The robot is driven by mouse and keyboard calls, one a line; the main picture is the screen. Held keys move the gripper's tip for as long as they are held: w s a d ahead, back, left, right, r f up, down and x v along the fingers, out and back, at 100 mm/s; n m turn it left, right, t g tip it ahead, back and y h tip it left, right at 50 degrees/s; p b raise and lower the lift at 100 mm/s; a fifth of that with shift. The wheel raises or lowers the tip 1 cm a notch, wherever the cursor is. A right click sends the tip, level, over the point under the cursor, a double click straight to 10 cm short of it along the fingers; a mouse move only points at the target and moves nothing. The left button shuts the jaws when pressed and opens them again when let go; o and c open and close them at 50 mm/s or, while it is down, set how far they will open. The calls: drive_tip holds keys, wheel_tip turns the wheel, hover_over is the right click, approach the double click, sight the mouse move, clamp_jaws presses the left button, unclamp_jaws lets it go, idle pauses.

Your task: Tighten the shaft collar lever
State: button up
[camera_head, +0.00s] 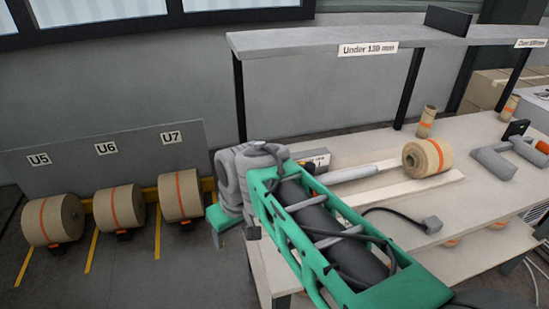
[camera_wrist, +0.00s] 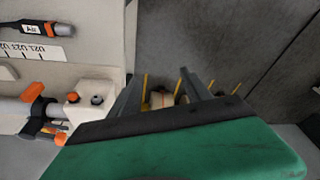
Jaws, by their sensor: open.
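In the wrist view, a grey shaft (camera_wrist: 14,110) comes in from the left edge and carries a dark collar with orange parts. An orange lever (camera_wrist: 33,92) sticks up beside it, and more orange shows below. My gripper (camera_wrist: 160,80) is open and empty, to the right of the collar and apart from it, with its two dark fingers over the floor. In the head view, my gripper (camera_head: 222,222) is past the left end of the bench. A grey shaft (camera_head: 350,173) lies along the bench there; my arm blocks its left end, and I cannot make out the collar.
A white block with knobs (camera_wrist: 92,100) sits beside the collar, and an air tool (camera_wrist: 38,28) lies above. A kraft roll (camera_head: 427,158) is on the bench (camera_head: 480,235) under a shelf (camera_head: 340,40). Several rolls (camera_head: 120,207) stand on the floor at left.

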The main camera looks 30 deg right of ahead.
drive_tip(key=w+d+r+n+y+p, duration=0.1)
drive_tip(key=w+d+r+n+p, duration=0.25)
drive_tip(key=w+d+r, duration=0.45)
drive_tip(key=w+d+n+p, duration=0.1)
drive_tip(key=d+n+p, duration=0.1)
drive_tip(key=d, duration=0.4)
drive_tip(key=w+d+n+y+p, duration=0.1)
drive_tip(key=w+d+n+p, duration=0.1)
drive_tip(key=d, duration=0.5)
drive_tip(key=w+d+n+y+p, duration=0.1)
drive_tip(key=d+n+p, duration=0.1)
drive_tip(key=d, duration=0.5)
drive_tip(key=shift+w+d+f, duration=0.15)
drive_tip(key=x, duration=0.6)
drive_tip(key=shift+a+f+b, duration=0.3)
drive_tip(key=shift+f, duration=0.05)
drive_tip(key=shift+w+a+f, duration=0.1)
drive_tip(key=shift+w+f, duration=0.05)
drive_tip(key=shift+f, duration=0.2)
clamp_jaws()
